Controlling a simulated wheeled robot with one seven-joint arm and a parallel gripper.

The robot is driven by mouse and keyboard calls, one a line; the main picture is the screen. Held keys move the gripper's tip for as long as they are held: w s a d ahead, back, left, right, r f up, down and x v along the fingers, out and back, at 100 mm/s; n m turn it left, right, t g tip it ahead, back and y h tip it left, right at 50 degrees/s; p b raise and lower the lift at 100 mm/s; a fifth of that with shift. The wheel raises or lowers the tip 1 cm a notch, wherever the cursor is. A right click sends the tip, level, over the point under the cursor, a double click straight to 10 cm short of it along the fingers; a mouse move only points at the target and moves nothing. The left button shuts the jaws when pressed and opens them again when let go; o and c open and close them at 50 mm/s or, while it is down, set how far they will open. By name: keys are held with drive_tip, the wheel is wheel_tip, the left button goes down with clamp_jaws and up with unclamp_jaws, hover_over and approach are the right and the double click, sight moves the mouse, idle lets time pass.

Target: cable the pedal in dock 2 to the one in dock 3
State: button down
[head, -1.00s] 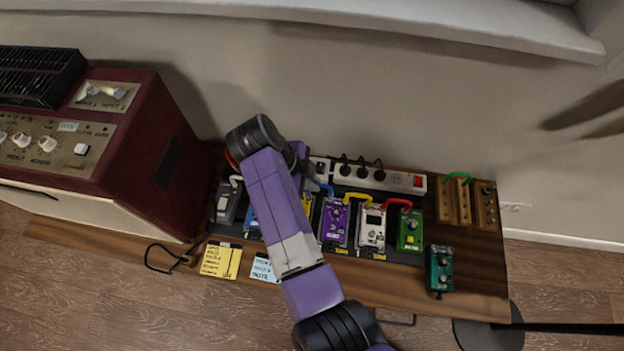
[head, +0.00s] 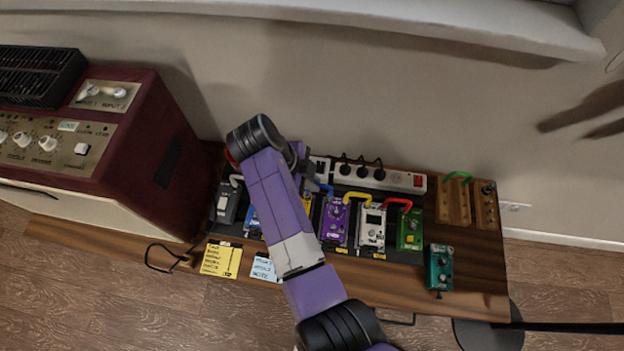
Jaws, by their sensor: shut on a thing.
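A row of pedals stands on the dark board on the bench. From the left I see a grey pedal (head: 226,207), a blue pedal (head: 252,221) partly behind my arm, a sliver of a yellow one (head: 308,205), then purple (head: 335,221), white (head: 372,228) and green (head: 409,230) pedals. My arm covers the gap between the blue and yellow pedals, so any cable there is hidden. A blue cable (head: 320,187) runs between the yellow and purple pedals. My gripper's fingers are hidden behind my arm.
A yellow cable (head: 357,196) and a red cable (head: 398,202) link the right-hand pedals. A power strip (head: 400,180) lies behind. A green cable (head: 457,175) sits on a wooden rack (head: 455,206). A teal pedal (head: 439,268) stands at front right. The amplifier (head: 150,160) is left.

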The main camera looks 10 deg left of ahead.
drive_tip(key=shift+f+b, duration=0.9)
drive_tip(key=shift+f, duration=0.15)
idle(0.4)
drive_tip(key=c, duration=1)
unclamp_jaws()
drive_tip(key=shift+c, duration=0.2)
drive_tip(key=shift+r, duration=0.1)
drive_tip(key=shift+r+p, duration=3.3)
drive_tip(key=shift+r, duration=0.65)
